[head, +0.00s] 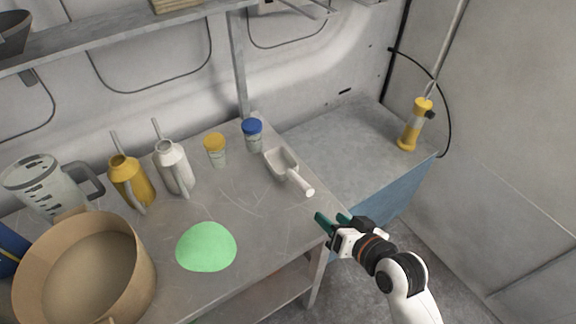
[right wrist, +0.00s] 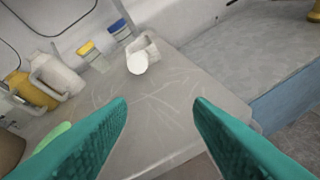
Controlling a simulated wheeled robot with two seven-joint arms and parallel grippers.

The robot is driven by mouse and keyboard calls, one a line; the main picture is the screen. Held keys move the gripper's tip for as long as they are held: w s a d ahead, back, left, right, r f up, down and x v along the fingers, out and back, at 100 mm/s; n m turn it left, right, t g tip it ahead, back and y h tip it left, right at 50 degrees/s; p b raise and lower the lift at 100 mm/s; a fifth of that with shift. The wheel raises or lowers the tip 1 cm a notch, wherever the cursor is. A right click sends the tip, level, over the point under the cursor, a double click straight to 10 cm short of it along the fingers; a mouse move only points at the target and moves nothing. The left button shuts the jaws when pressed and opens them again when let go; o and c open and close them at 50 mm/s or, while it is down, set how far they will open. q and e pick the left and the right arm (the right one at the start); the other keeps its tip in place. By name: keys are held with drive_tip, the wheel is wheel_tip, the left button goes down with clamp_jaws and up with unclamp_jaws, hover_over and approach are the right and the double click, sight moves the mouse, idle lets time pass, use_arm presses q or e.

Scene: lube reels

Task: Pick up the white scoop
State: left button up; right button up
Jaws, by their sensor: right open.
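The white scoop (head: 287,169) lies on the metal table near its right end, its handle pointing toward the lower right. In the right wrist view the scoop (right wrist: 143,50) is ahead, seen end-on with the round handle end facing me, between the fingers but farther off. My right gripper (head: 332,221) is open and empty, just off the table's right front corner, apart from the scoop handle. Its green fingers (right wrist: 160,118) are spread wide in the right wrist view. My left gripper is not in view.
A blue-lidded jar (head: 252,135) stands close behind the scoop, with a yellow-lidded jar (head: 215,150) to its left. White (head: 173,167) and yellow oil cans (head: 130,182), a clear jug (head: 45,187), a round tan container (head: 140,262) and a green disc (head: 206,247) are farther left. Bare tabletop lies before the scoop.

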sight(311, 190)
drive_tip(key=w+r, duration=0.1)
drive_tip(key=w+a+r+t+y, duration=0.1)
drive_tip(key=shift+w+a+r+m, duration=0.1)
drive_tip(key=shift+a+r+m, duration=0.05)
drive_tip(key=shift+r+m, duration=0.15)
drive_tip(key=p+x, duration=0.1)
drive_tip(key=x, duration=0.5)
drive_tip(key=shift+w+a+r, duration=0.1)
drive_tip(key=shift+a, duration=0.05)
drive_tip(key=shift+w+a+p, duration=0.4)
drive_tip(key=shift+w, duration=0.15)
drive_tip(key=x, duration=0.4)
drive_tip(key=shift+a+f+p, duration=0.15)
drive_tip(key=shift+f+p, duration=0.15)
drive_tip(key=shift+p, duration=0.1)
clamp_jaws()
